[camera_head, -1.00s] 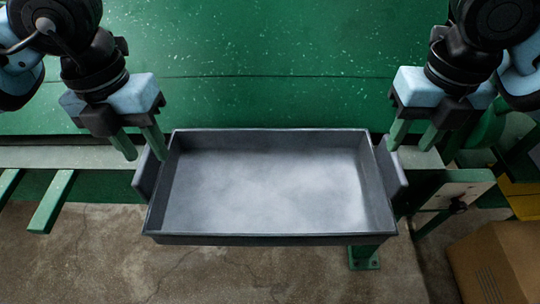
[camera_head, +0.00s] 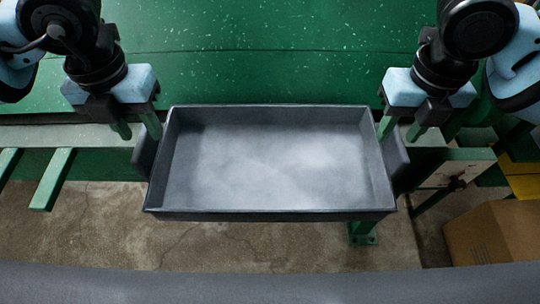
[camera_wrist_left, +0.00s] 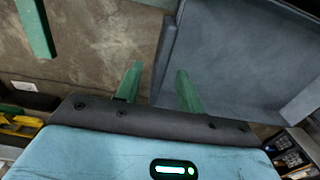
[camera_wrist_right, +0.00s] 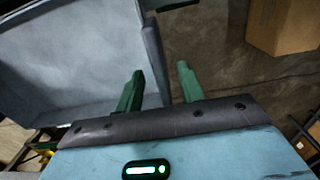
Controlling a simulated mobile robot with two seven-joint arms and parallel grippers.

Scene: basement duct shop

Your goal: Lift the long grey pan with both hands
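The long grey pan (camera_head: 275,165) is an open rectangular tray, level in the head view, with a flat handle plate at each short end. My left gripper (camera_head: 137,132) is at the far part of the left handle (camera_head: 145,155). In the left wrist view its fingers (camera_wrist_left: 156,88) stand apart, with the handle plate's edge between or just beyond them. My right gripper (camera_head: 398,132) is at the right handle (camera_head: 396,160). In the right wrist view its fingers (camera_wrist_right: 160,84) are also apart, lined up with the handle plate (camera_wrist_right: 153,60). Contact with either handle cannot be told.
A green machine surface (camera_head: 270,70) lies behind the pan. Green bars (camera_head: 52,180) stick out at left. A cardboard box (camera_head: 495,230) stands on the concrete floor (camera_head: 100,230) at lower right. A grey band (camera_head: 270,285) crosses the bottom of the head view.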

